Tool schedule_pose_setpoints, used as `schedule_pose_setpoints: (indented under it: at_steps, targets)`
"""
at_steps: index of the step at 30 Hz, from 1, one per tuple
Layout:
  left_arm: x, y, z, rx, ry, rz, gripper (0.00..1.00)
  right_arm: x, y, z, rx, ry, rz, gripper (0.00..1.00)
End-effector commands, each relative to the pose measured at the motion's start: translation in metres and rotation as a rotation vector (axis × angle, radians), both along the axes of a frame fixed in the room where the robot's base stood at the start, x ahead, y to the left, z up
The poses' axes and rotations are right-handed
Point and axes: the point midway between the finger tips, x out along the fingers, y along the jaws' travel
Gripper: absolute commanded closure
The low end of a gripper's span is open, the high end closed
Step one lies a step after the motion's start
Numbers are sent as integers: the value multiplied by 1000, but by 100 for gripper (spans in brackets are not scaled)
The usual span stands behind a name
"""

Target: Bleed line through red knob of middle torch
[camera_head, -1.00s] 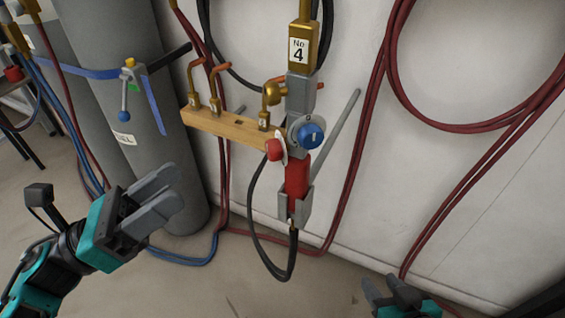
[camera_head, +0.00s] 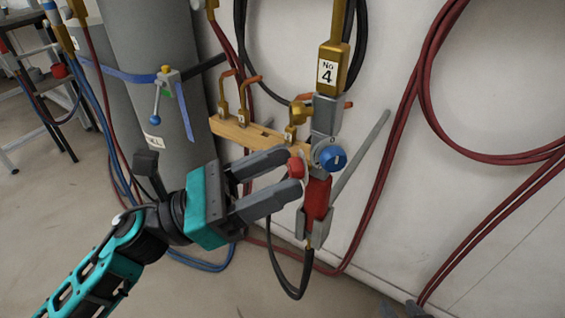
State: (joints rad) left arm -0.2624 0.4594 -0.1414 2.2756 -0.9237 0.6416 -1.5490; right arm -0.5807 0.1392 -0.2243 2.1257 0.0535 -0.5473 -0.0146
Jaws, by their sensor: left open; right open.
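A red knob (camera_head: 296,167) sits on the left side of a torch with a red body (camera_head: 317,197). The torch hangs upright against the wall, and its blue knob (camera_head: 330,156) faces outward. My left gripper (camera_head: 290,172) is open, with one fingertip above the red knob and one below it. The knob shows between the tips; whether they touch it I cannot tell. No other torch with knobs shows, so I cannot tell whether this is the middle one.
A wooden rack (camera_head: 232,130) with bent brass tubes (camera_head: 243,102) is left of the torch. A brass block labelled No 4 (camera_head: 333,68) is above. Grey cylinders (camera_head: 150,60) stand left. Red hoses (camera_head: 425,80) hang right; black hose loops below.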

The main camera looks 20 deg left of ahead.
Motion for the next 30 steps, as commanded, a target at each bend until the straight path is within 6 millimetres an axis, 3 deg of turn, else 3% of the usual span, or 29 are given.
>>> schedule_pose_setpoints:
  at_steps: [14,30]
  targets:
    - [6,-12,5,-1,1,1,48,-2,-1,-2,-6,6,1,57]
    - [6,-11,5,-1,1,1,99,0,0,2,-3,-1,4,57]
